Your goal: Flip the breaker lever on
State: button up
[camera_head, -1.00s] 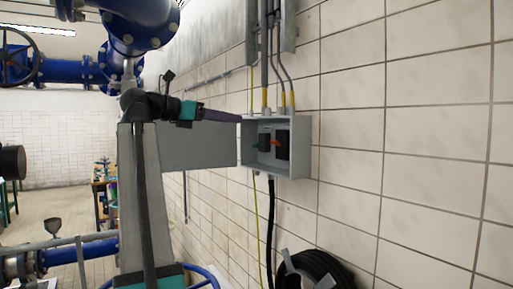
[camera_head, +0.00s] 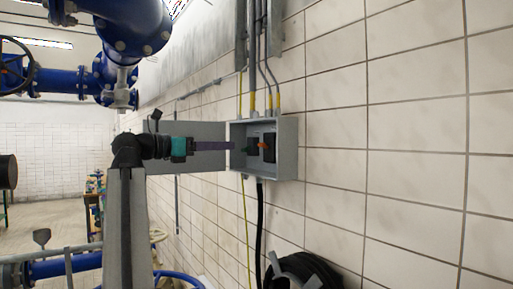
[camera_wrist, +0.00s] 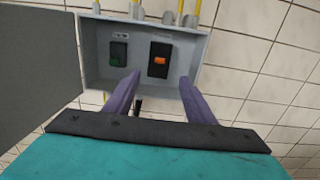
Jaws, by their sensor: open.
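The breaker lever (camera_wrist: 160,61) is a small orange handle on a black breaker plate (camera_wrist: 159,71), at the right inside an open grey wall box (camera_wrist: 196,72). The orange lever also shows in the head view (camera_head: 265,146). A second black switch with a green part (camera_wrist: 118,58) sits to its left. My gripper (camera_wrist: 160,82) is open and empty, with its purple fingers spread just in front of the box's lower half. The tips reach toward the lower edge of the breaker plate. Whether they touch anything, I cannot tell.
The grey box door (camera_head: 190,145) stands open to the left, behind my arm. Conduits (camera_head: 264,95) enter the box from above. A black coiled hose (camera_head: 305,270) hangs below right. Blue pipes (camera_head: 130,28) run at upper left. Tiled wall right of the box is clear.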

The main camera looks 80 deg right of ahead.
aim_at(260, 144)
jog(key=p+x, duration=0.4)
jog(key=x, duration=0.8)
jog(key=shift+s+d+r, duration=0.1)
jog(key=shift+d, duration=0.05)
jog(key=shift+s+d+p, duration=0.4)
jog(key=shift+s+d, duration=0.1)
jog(key=shift+d, duration=0.05)
